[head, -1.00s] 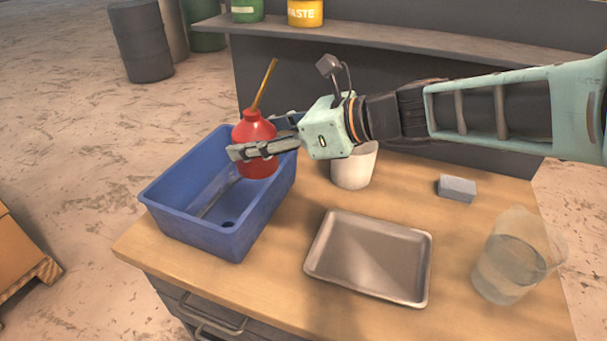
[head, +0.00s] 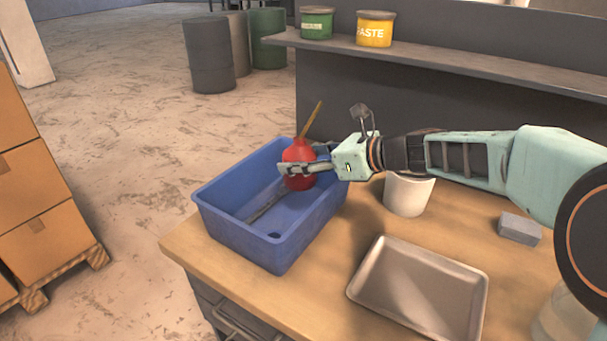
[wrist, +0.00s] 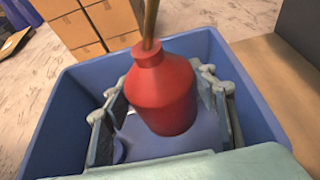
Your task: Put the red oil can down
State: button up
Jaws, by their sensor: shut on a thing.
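The red oil can (head: 299,155), with a thin brass-coloured spout pointing up, is held in my gripper (head: 297,168). In the head view it is over the back part of the blue bin (head: 240,242), its body about level with the rim. In the wrist view the red oil can (wrist: 164,92) is upright between the two fingers of my gripper (wrist: 160,105), with the walls of the blue bin (wrist: 235,75) around it. I cannot tell whether the can's bottom touches the bin floor.
A thin dark rod (head: 266,204) lies in the bin. A white cup (head: 408,196), a metal tray (head: 420,290) and a grey block (head: 519,229) are on the wooden bench. A clear beaker (head: 562,322) is partly hidden by my arm. A shelf (head: 450,60) is behind.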

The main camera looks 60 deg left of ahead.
jog(key=shift+w+a+f, duration=0.15)
jog(key=shift+a+f, duration=0.4)
jog(key=shift+f, duration=0.1)
notch_tip(320, 180, down, 3)
jog(key=shift+w+a+f+b, duration=0.1)
jog(key=shift+a+f+b, duration=0.05)
jog(key=shift+b, duration=0.25)
jog(key=shift+f, duration=0.65)
